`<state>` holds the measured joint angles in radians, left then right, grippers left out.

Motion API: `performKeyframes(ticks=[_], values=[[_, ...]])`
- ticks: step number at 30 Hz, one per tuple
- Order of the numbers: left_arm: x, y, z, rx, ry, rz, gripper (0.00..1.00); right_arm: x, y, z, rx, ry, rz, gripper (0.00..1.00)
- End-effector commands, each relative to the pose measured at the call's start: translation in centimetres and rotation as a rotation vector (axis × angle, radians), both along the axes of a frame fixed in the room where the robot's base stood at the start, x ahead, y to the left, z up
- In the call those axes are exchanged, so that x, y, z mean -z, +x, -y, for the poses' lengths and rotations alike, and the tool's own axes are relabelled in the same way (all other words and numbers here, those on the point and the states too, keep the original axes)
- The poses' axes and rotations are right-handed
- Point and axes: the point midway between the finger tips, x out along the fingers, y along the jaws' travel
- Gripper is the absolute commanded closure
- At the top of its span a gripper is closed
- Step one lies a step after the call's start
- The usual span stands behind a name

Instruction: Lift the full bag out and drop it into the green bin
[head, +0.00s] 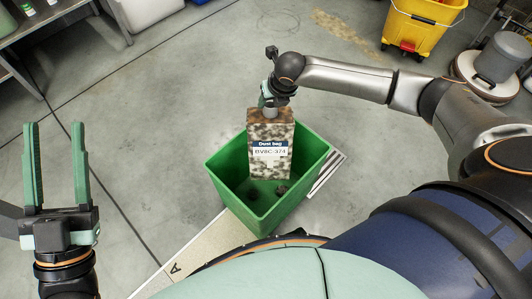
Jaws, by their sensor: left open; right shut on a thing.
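The dust bag (270,162) is a mottled brown and cream block with a label reading "Dust bag" and a code below it. It hangs upright over the green bin (224,180), its lower part within the bin's outline. I cannot tell how far it is inside the rim. My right gripper (269,103) is shut on the bag's top, and its fingers are partly hidden by the wrist. My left gripper (54,165) is open and empty at the left, well apart from the bin, with two green fingers pointing up the picture.
Dark lumps (281,189) lie on the bin's floor. A pale floor board (215,239) marked "A" lies beside the bin. A yellow mop bucket (420,25) and a round grey-lidded machine (500,60) stand at the upper right. A metal table (45,20) stands upper left. The floor between is clear.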

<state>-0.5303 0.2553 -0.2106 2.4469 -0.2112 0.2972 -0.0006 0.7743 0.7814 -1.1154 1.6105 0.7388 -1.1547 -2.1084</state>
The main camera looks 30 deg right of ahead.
Motion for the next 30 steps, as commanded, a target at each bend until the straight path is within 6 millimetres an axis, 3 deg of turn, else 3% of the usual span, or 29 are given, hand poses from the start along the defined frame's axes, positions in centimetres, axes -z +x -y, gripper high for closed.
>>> performKeyframes(ticks=[12,24,25,30], values=[[-2.2,-3.2,0.6,0.06,-0.01,0.203,0.5,1.7,0.2,0.0,0.0,0.002,0.007,1.0],[-2.6,-3.5,0.7,0.066,-0.011,0.223,0.5,1.7,0.2,0.0,0.0,0.002,0.007,1.0],[-2.6,-3.5,0.7,0.066,-0.011,0.223,0.5,1.7,0.2,0.0,0.0,0.002,0.006,0.46],[-2.6,-3.5,0.7,0.066,-0.012,0.222,0.5,1.8,0.1,0.0,0.0,0.001,0.004,0.27]])
